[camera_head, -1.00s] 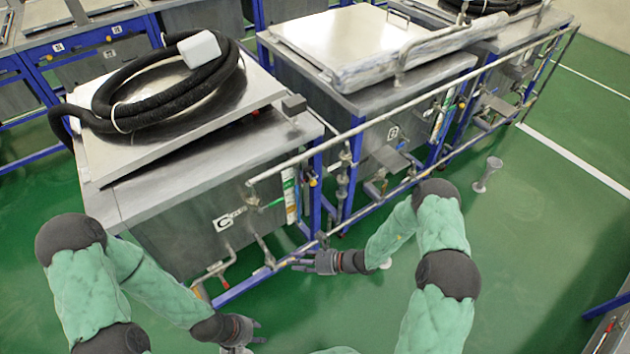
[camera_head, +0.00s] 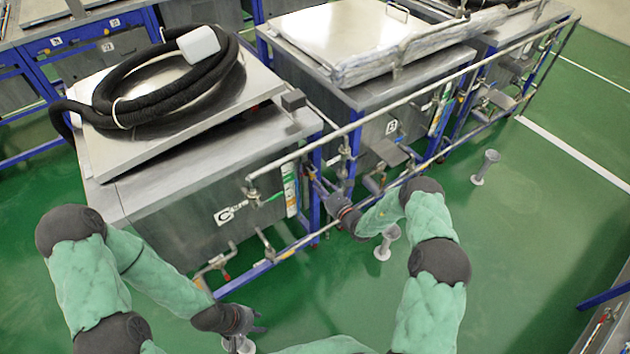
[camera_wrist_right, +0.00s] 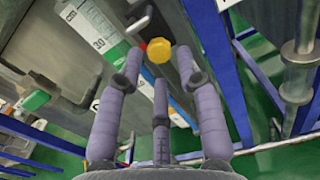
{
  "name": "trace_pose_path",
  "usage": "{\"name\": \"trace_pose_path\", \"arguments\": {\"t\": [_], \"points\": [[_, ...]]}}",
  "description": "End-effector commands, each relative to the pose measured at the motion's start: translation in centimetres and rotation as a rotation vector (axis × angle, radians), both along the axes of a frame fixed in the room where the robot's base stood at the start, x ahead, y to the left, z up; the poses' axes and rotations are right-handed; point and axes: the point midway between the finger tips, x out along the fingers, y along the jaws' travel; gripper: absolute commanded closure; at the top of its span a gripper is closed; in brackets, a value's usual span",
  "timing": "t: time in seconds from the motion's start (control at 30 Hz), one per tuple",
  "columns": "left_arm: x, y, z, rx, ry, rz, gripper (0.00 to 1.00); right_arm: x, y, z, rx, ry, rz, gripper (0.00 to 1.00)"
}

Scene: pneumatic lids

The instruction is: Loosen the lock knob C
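The steel tank marked C (camera_head: 190,225) stands at left in the head view. In the right wrist view a yellow knob (camera_wrist_right: 159,49) shows ahead, beside a white and green scale strip (camera_wrist_right: 100,35); its letter is not visible. My right gripper (camera_head: 318,184) is at the tank's right front corner, by the blue post. In the wrist view the right gripper (camera_wrist_right: 160,68) is open, its fingers spread on either side of the knob and below it, with no clear contact. My left gripper (camera_head: 260,321) is low in front of the tank, fingers apart and empty.
A steel pipe (camera_head: 400,102) runs along the tank fronts, near my right arm. A black hose (camera_head: 170,90) lies coiled on the tank lid. Grey flared stands (camera_head: 486,168) are on the green floor (camera_head: 500,270), which is mostly open at right.

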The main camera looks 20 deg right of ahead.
Motion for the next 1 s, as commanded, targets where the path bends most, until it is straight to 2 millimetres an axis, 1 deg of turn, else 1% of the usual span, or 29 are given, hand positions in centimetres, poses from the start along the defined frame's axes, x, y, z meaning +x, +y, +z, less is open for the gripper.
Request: {"name": "trace_pose_path", "arguments": {"t": [0.03, 0.1, 0.3, 0.63, 0.67, 0.7, 0.77, 1.0], "points": [[0.0, 0.0, -0.2, 0.000, 0.000, 0.000, 0.60, 0.7, 0.4, -0.1, 0.000, 0.000, 0.002, 0.64], [0.0, 0.0, -0.4, 0.000, 0.000, 0.000, 0.60, 1.6, 0.7, -0.1, 0.000, -0.001, 0.002, 0.64], [0.0, 0.0, -0.6, 0.000, 0.000, 0.000, 0.60, 3.1, 1.2, 0.0, 0.000, 0.000, 0.001, 0.64], [0.0, 0.0, -0.6, 0.000, 0.000, 0.000, 0.60, 3.3, 1.2, 0.0, 0.001, 0.001, 0.001, 0.64], [0.0, 0.0, -0.6, 0.000, 0.000, 0.000, 0.60, 3.3, 1.2, 0.0, 0.001, 0.001, 0.001, 0.72], [0.0, 0.0, -0.6, 0.000, 0.000, 0.000, 0.60, 3.3, 1.2, 0.0, 0.001, 0.001, 0.001, 0.83], [0.0, 0.0, -0.6, 0.000, 0.000, 0.000, 0.60, 3.3, 1.2, 0.0, 0.001, 0.001, 0.001, 1.00], [0.0, 0.0, -0.6, 0.000, 0.000, 0.000, 0.60, 3.3, 1.2, 0.0, -0.007, -0.001, 0.001, 1.00]]}}
